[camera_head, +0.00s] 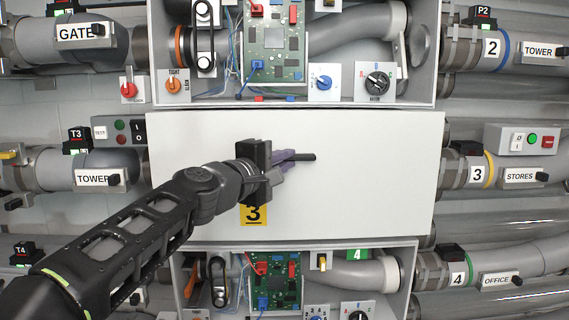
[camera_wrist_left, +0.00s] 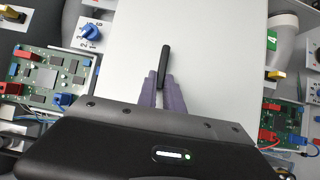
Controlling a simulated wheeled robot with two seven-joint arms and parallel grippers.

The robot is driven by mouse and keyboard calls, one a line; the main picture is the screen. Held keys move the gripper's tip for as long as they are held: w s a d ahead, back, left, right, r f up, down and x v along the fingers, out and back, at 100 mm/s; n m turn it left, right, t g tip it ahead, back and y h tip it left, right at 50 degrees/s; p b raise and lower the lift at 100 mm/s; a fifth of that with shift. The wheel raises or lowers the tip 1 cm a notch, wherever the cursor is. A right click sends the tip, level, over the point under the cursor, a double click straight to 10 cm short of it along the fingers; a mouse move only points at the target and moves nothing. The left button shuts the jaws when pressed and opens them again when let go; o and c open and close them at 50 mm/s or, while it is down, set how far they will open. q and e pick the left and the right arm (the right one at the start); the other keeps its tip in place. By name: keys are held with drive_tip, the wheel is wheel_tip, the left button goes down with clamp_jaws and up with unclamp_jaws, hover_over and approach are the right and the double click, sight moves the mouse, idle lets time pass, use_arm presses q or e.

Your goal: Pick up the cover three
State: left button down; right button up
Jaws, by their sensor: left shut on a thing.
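Cover three (camera_head: 380,170) is a flat white panel with a yellow "3" label (camera_head: 254,214) near its lower left. It sits in the middle, between an open box above and an open box below, and looks slightly tilted in the head view. A dark bar handle (camera_head: 306,157) stands out from its middle. My left gripper (camera_head: 290,157) is shut on this handle. In the left wrist view the purple fingers (camera_wrist_left: 161,92) are on both sides of the black handle (camera_wrist_left: 164,60), with the white cover (camera_wrist_left: 210,60) behind. My right gripper is not in view.
The upper open box (camera_head: 300,103) shows a green circuit board (camera_head: 275,50), knobs and hoses. The lower open box (camera_head: 300,244) holds similar parts. Grey pipes with number labels, switches and a STORES plate (camera_head: 522,176) flank the cover on both sides.

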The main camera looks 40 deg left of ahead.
use_arm(q)
drive_tip(key=s+d+r+p, duration=0.2)
drive_tip(key=s+d+r, duration=0.4)
drive_tip(key=s, duration=0.3)
drive_tip(key=shift+s+d, duration=0.25)
drive_tip(key=shift+d, duration=0.35)
drive_tip(key=shift+r, duration=0.1)
